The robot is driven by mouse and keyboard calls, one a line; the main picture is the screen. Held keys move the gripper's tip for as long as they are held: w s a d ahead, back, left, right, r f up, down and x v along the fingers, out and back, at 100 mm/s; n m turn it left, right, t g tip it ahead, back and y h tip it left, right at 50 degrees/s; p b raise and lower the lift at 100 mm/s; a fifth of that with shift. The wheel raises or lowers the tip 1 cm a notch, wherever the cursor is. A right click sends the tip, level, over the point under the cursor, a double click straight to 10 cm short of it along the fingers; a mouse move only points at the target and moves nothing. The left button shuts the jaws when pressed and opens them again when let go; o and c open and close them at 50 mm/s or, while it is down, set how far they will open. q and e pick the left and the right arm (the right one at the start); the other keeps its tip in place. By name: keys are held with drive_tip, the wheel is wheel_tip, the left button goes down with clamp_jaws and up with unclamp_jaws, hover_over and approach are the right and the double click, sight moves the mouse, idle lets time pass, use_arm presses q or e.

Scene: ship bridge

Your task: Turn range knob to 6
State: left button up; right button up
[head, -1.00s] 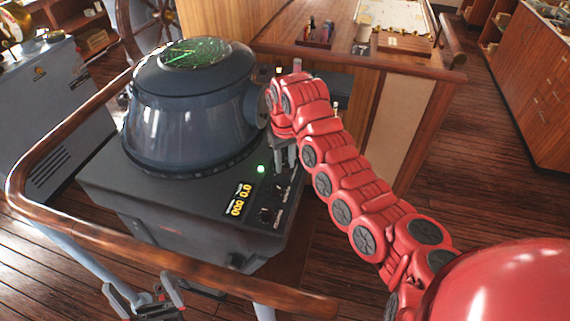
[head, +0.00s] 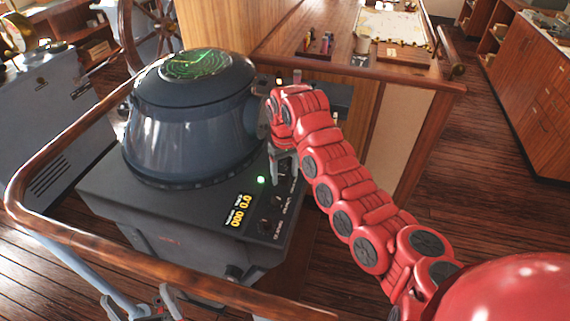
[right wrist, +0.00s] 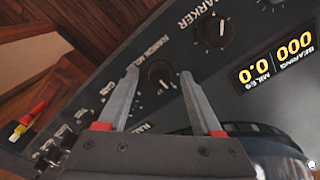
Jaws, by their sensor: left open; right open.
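The range knob (right wrist: 161,74) is a dark round knob on the black radar panel, with small scale marks around it. In the right wrist view it sits between the two fingertips of my right gripper (right wrist: 158,73), which is open around it. I cannot tell whether the fingers touch it, and its pointer setting is too unclear to read. In the head view my right gripper (head: 284,164) is over the panel's far right part and hides much of the knob. My left gripper (head: 140,306) is open and empty at the bottom left, below the wooden rail.
The marker knob (right wrist: 215,32) is close to the right fingertip. A yellow display (head: 238,211) and a green light (head: 261,180) are on the panel. The radar dome (head: 190,115) rises beside it. A wooden rail (head: 150,262) curves around the console. Toggle switches (right wrist: 65,135) line the panel edge.

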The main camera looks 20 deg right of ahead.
sight(285, 175)
wheel_tip(285, 175, up, 18)
drive_tip(key=p, duration=0.1)
drive_tip(key=shift+f+p, duration=0.25)
drive_tip(key=shift+p, duration=0.15)
drive_tip(key=shift+f, duration=0.1)
idle(0.5)
